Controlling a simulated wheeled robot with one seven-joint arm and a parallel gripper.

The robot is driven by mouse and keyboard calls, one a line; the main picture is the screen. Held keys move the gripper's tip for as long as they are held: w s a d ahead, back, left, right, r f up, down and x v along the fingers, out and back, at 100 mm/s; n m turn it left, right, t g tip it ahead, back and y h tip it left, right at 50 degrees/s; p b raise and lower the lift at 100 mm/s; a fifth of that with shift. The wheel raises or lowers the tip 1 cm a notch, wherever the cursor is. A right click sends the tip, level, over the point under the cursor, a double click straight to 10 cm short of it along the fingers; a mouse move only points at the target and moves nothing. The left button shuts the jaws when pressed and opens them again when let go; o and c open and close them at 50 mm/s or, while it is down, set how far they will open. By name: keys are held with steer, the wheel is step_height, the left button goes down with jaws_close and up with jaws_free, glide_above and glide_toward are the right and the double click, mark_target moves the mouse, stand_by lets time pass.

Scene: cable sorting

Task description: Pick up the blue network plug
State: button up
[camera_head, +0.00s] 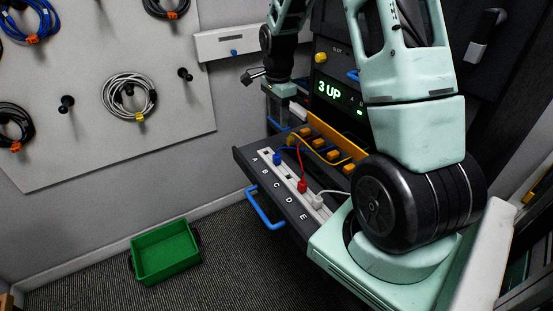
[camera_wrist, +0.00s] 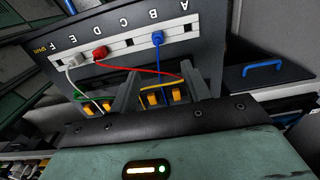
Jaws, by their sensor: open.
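The blue network plug (camera_head: 277,159) sits in a white socket strip (camera_head: 291,179), its blue cable running back into the tray. In the wrist view the blue plug (camera_wrist: 158,38) stands upright in the strip below the letter B. My gripper (camera_wrist: 162,88) is open and empty. Its two fingers point toward the panel, and the plug shows beyond and between them, apart from both. In the head view my arm reaches over the panel's far side, and the fingers are hard to make out.
A red plug (camera_head: 302,186) and a white plug (camera_head: 317,201) share the strip. Several orange-yellow blocks (camera_head: 319,143) stand behind it. A blue handle (camera_head: 264,209) juts from the drawer front. A green bin (camera_head: 166,254) is on the floor. Coiled cables (camera_head: 129,97) hang on the wall board.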

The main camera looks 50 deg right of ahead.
steer(key=p, duration=0.1)
glide_toward(277, 155)
steer(key=f, duration=0.5)
steer(key=shift+w+d+f, duration=0.1)
steer(key=shift+d+f, duration=0.05)
steer(key=shift+d, duration=0.1)
steer(key=shift+a+f+p, duration=0.15)
steer(key=shift+f+p, duration=0.4)
steer(key=shift+f, duration=0.8)
steer(key=shift+a+f+p, duration=0.1)
steer(key=shift+f+p, duration=0.4)
steer(key=shift+f, duration=0.85)
jaws_close()
